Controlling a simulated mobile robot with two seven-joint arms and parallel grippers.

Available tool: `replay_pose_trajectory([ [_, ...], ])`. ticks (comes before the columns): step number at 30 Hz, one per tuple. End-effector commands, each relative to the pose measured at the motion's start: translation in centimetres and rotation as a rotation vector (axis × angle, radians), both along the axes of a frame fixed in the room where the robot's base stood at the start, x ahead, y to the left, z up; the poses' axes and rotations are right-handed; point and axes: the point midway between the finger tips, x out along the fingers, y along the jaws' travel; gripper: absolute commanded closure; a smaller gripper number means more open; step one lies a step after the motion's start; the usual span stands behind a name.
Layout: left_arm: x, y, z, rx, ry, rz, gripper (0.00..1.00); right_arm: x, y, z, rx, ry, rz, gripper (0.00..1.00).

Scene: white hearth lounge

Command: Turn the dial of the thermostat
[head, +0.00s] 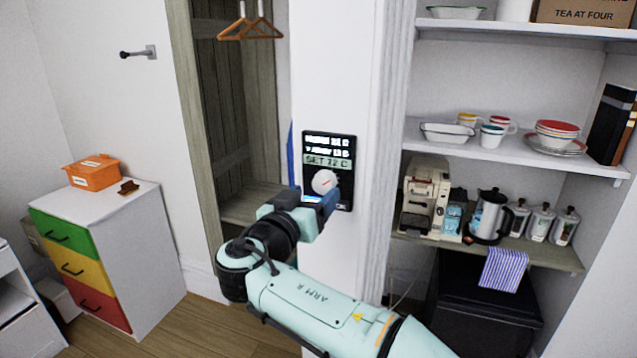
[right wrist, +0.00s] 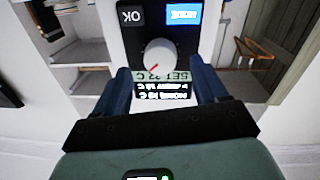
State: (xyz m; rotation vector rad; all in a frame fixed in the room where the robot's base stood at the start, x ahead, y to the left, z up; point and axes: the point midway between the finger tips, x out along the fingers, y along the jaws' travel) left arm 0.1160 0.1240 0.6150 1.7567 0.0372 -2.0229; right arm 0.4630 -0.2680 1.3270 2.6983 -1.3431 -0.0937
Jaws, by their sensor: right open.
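The black thermostat (head: 342,150) is on the white pillar, with a lit display (head: 328,145) above a round white dial (head: 324,181). A highlighted display line seems to read SET 22 C. The right wrist view shows the thermostat upside down, with the dial (right wrist: 160,57) bearing a red mark, plus an OK button (right wrist: 130,16) and a blue button (right wrist: 183,15). My right gripper (right wrist: 162,82) is open and faces the thermostat, its dark blue fingers either side of the dial in that view. I cannot tell whether they touch it. My left gripper is not in view.
Shelves at right hold dishes, a coffee machine (head: 427,195) and a kettle (head: 490,215). An open wardrobe with hangers (head: 250,28) is left of the pillar. A drawer unit (head: 145,250) bearing an orange box (head: 93,173) stands at left. Floor shows between drawers and pillar.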

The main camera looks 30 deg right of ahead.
Motion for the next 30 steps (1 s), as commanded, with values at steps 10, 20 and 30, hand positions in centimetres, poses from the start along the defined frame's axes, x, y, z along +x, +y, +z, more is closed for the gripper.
replay_pose_trajectory([
  [10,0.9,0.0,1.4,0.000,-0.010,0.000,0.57,2.0,-2.6,0.0,0.000,0.000,0.000,0.28],
  [20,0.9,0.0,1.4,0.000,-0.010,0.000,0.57,2.0,-2.7,-0.1,0.001,0.001,0.000,0.51],
  [30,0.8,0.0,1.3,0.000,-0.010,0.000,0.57,2.0,-2.7,-0.1,-0.005,0.009,0.000,0.84],
])
